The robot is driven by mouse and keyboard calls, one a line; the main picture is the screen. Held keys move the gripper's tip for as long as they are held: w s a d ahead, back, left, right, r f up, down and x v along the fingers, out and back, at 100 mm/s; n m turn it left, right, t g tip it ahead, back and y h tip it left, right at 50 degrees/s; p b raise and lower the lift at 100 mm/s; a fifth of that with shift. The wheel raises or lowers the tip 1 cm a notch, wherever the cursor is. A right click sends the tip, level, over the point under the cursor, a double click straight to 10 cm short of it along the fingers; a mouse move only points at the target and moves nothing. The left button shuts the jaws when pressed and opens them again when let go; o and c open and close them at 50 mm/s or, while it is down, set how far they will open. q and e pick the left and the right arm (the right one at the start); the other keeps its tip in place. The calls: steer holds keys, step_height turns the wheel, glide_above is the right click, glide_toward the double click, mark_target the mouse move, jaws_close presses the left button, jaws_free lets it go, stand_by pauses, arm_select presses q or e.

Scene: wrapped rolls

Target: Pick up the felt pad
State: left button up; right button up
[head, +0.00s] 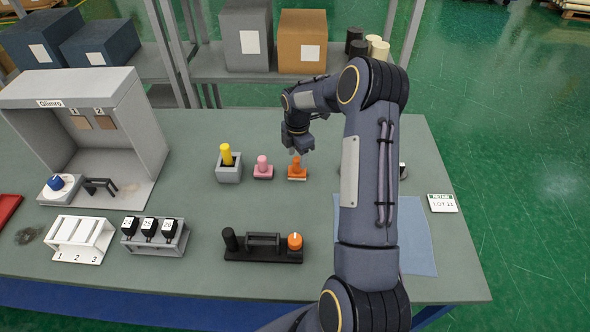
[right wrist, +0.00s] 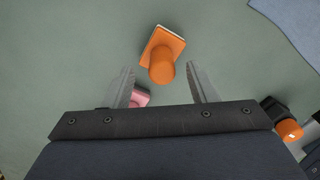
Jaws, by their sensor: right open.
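An orange block with an upright round knob and a thin pale layer under its base (head: 297,172) stands on the grey table. It looks like a felt pad with a handle. In the right wrist view this orange piece (right wrist: 162,57) lies just beyond the fingertips, its knob roughly centred between them. A similar pink piece (head: 263,169) stands to its left; part of it shows beside the left finger in the right wrist view (right wrist: 140,97). My right gripper (head: 299,149) is open and empty, above and slightly behind the orange piece. My left gripper is not in view.
A grey holder (head: 229,174) with a yellow-handled tool stands left of the pink piece. A black fixture (head: 262,253) with an orange knob is nearer the front. A blue cloth (head: 418,238) lies partly behind my right arm. A grey booth (head: 150,140) stands at left.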

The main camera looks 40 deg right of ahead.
mark_target(297, 159)
step_height(297, 159, down, 4)
steer(key=shift+s+f+b, duration=0.1)
steer(key=shift+b, duration=0.6)
steer(key=shift+c, duration=0.4)
steer(key=c, duration=1)
steer(key=shift+r, duration=0.3)
